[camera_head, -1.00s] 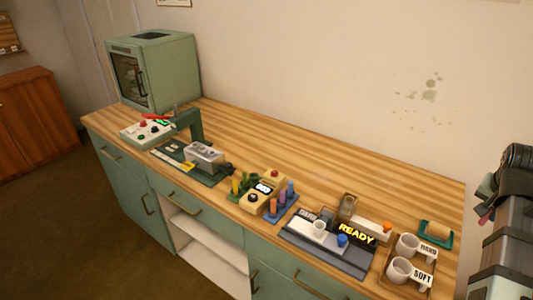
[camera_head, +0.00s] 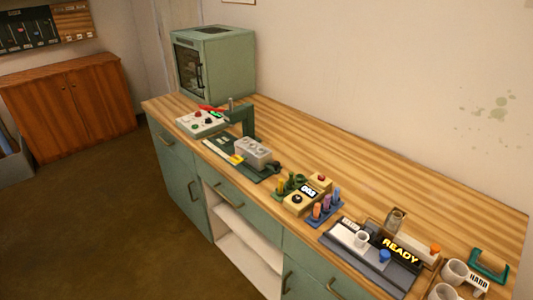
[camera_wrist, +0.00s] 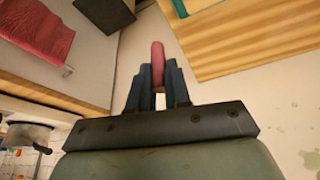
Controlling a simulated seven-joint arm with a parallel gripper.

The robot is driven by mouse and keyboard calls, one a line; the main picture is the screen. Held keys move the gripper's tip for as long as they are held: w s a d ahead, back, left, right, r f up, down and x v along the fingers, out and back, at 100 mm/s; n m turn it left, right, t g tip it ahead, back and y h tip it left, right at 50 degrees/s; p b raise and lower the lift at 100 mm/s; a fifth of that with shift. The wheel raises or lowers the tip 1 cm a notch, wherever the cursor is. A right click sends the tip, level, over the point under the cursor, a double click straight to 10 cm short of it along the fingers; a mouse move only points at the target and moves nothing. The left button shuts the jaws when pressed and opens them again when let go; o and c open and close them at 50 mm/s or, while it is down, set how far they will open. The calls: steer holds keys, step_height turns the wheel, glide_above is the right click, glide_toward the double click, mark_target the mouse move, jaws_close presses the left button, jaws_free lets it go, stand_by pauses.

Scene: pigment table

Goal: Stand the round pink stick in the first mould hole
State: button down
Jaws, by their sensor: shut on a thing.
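My gripper (camera_wrist: 158,82) shows in the wrist view, its two dark fingers shut on a pink stick (camera_wrist: 158,56) with a rounded end that sticks out past the fingertips. Neither my gripper nor the held stick shows in the head view. The grey mould block (camera_head: 253,152), with round holes in its top, sits on a dark green base on the counter, left of the middle in the head view. It is too small to tell which hole is the first or whether the holes hold anything. The mould is not recognisable in the wrist view.
The wooden counter (camera_head: 400,180) is clear along the back. A control box (camera_head: 201,123) and green arm stand by the mould. A blue rack (camera_head: 323,214) of coloured sticks, a READY sign (camera_head: 401,250) and white cups (camera_head: 455,271) are to the right. A green oven (camera_head: 226,62) stands far left.

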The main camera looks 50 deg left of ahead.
steer(key=s+a+n+y, duration=0.1)
steer(key=s+a+n, duration=0.15)
steer(key=a, duration=1.65)
steer(key=s+a+n+y, duration=0.2)
steer(key=a+n, duration=0.2)
steer(key=a, duration=1.6)
step_height(320, 180, up, 4)
steer(key=n+g+y, duration=0.3)
steer(key=n, duration=1)
glide_above(243, 139)
steer(key=d, duration=0.1)
steer(key=shift+w+n+g, duration=0.15)
steer(key=shift+n+g, duration=0.55)
steer(key=shift+n, duration=0.25)
steer(key=shift+f, duration=5.05)
steer(key=c, duration=1)
jaws_free()
